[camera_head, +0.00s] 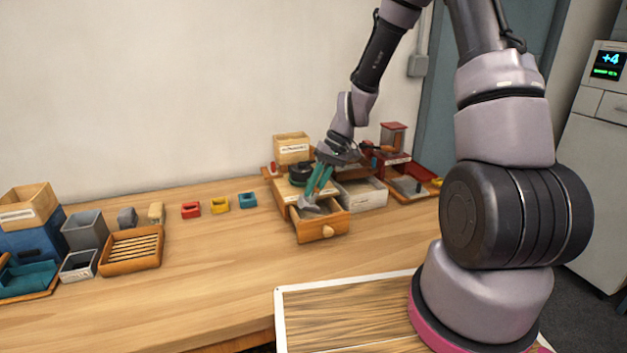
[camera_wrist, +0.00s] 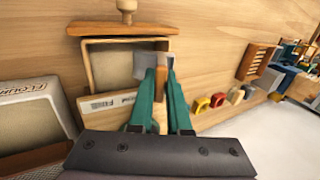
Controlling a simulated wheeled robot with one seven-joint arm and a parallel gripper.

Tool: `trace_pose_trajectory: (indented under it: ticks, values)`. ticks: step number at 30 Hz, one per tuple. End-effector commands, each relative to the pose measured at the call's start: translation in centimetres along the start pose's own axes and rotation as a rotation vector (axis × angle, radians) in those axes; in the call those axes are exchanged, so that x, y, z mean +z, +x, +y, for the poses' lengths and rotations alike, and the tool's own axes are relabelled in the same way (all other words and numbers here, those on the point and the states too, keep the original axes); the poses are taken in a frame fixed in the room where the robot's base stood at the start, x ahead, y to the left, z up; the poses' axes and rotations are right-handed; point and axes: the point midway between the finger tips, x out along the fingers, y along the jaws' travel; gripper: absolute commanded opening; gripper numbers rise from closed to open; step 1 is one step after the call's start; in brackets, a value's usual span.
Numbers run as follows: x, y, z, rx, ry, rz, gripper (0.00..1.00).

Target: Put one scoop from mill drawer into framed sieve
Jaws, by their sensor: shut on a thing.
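The mill (camera_head: 288,191) stands at the back of the bench with its wooden drawer (camera_head: 322,232) pulled open. The drawer also shows in the wrist view (camera_wrist: 120,29), with a pale inside. My gripper (camera_head: 314,192) points down over the drawer. In the wrist view its teal fingers (camera_wrist: 160,76) are shut on the wooden handle of a grey scoop (camera_wrist: 150,60). The scoop head is at the drawer's side, partly hidden by the fingers; I cannot tell whether it holds anything. I cannot surely pick out the framed sieve; a slatted wooden tray (camera_head: 131,262) lies at the left.
A pale labelled box (camera_head: 362,198) stands right of the drawer, with a red-framed unit (camera_head: 393,137) beyond it. Bins (camera_head: 83,230) stand at the left.

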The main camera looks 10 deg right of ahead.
Motion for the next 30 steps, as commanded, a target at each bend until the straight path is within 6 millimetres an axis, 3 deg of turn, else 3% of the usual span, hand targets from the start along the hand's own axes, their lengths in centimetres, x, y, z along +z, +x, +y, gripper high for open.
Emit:
trace_pose_trajectory:
  ticks: [15,30]
  values:
    - [0.0,3.2,2.1,-0.053,-0.001,-0.001,0.0]
    - [0.1,4.6,2.5,0.201,-0.006,-0.003,0.0]
